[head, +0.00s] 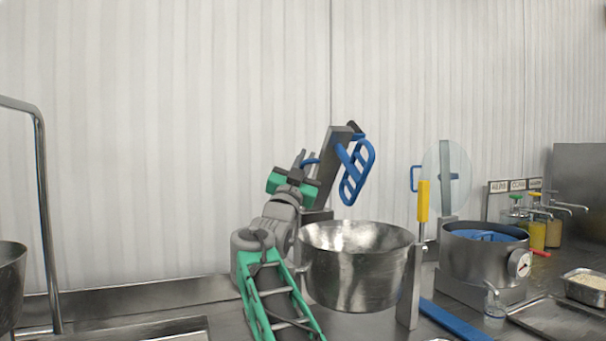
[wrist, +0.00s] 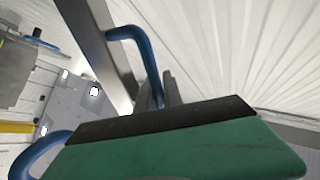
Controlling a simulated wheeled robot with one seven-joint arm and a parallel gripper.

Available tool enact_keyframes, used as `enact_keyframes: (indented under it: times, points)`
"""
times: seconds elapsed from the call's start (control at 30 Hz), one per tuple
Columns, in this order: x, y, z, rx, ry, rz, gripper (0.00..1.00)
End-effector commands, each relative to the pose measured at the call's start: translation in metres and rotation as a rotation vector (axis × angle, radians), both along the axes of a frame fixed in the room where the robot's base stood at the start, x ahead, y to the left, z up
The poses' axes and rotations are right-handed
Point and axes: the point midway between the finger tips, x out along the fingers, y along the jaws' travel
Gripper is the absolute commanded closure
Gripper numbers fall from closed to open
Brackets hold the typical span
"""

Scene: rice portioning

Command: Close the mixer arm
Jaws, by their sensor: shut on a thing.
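The mixer arm (head: 334,160) is a grey bar tilted up above the steel mixing bowl (head: 355,275). A blue looped beater (head: 358,172) hangs from its top, clear of the bowl. A blue handle sits on the arm's left side; it shows in the wrist view (wrist: 147,55) beside the grey bar. My gripper (head: 304,160) is at this handle, left of the mixer arm, and is shut on it. In the wrist view my gripper (wrist: 168,92) partly hides the handle's lower end, and my green gripper body covers the lower part.
A yellow-handled tool (head: 423,200) stands right of the bowl. Further right are a steel pot (head: 470,262) with a gauge, a clear round disc (head: 446,175), sauce pumps (head: 538,228) and a rice tray (head: 588,285). A metal pipe frame (head: 42,190) stands at left. Space above the bowl is free.

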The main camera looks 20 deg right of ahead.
Motion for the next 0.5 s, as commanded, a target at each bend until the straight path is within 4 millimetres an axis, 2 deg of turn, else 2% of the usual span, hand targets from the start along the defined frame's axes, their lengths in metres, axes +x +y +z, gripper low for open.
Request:
enact_keyframes:
  times: [0.47, 0.5]
  points:
    - [-0.0028, 0.0001, 0.0005, -0.001, -0.021, 0.001, 1.0]
    - [-0.0028, 0.0, 0.0006, -0.001, -0.021, 0.001, 0.89]
